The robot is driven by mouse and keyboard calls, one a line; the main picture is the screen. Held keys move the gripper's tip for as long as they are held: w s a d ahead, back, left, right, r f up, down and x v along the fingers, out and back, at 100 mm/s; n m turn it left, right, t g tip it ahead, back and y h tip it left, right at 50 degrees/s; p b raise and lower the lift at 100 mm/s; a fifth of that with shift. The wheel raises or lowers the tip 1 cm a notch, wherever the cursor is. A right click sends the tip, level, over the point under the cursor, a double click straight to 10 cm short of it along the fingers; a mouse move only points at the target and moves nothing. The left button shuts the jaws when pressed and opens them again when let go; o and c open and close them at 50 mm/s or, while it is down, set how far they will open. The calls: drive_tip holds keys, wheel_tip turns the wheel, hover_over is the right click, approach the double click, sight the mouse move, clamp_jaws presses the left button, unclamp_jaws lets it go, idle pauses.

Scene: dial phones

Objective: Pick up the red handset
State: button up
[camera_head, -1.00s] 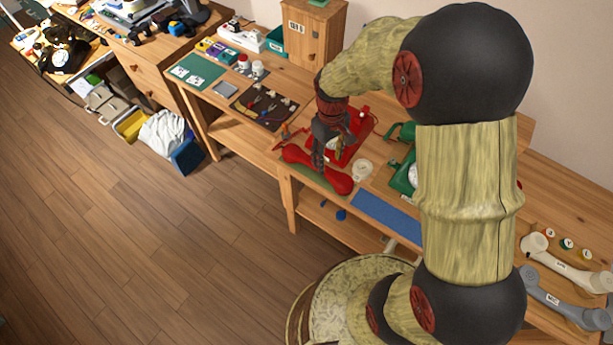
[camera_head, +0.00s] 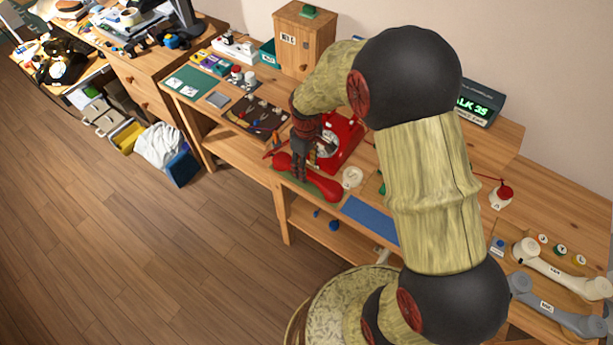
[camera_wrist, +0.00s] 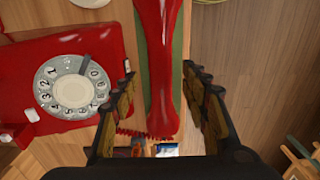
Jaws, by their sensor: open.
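The red handset (camera_head: 325,187) lies on a green mat (camera_wrist: 178,70) at the front edge of the workbench. In the wrist view the handset (camera_wrist: 160,60) runs lengthwise between the two fingers. My gripper (camera_wrist: 163,85) is open, with one finger on each side of the handset; I cannot tell whether either finger touches it. In the head view my gripper (camera_head: 302,170) is over the handset's middle. The red phone body (camera_head: 343,135) with its dial (camera_wrist: 73,90) is right behind the handset. A red coiled cord (camera_wrist: 140,134) shows at the handset's near end.
A white round item (camera_head: 352,177) sits right of the handset. A blue mat (camera_head: 370,218) is farther right, and a dark tool mat (camera_head: 258,116) is to the left. White (camera_head: 550,262) and grey (camera_head: 555,310) handsets lie at the right. Open floor lies in front of the bench.

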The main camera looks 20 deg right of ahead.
sight(307, 172)
wheel_tip(307, 172, down, 3)
drive_tip(key=shift+f+b, duration=0.2)
drive_tip(key=shift+b, duration=0.25)
drive_tip(key=shift+r, duration=0.1)
drive_tip(key=c, duration=0.3)
drive_tip(key=c, duration=0.7)
clamp_jaws()
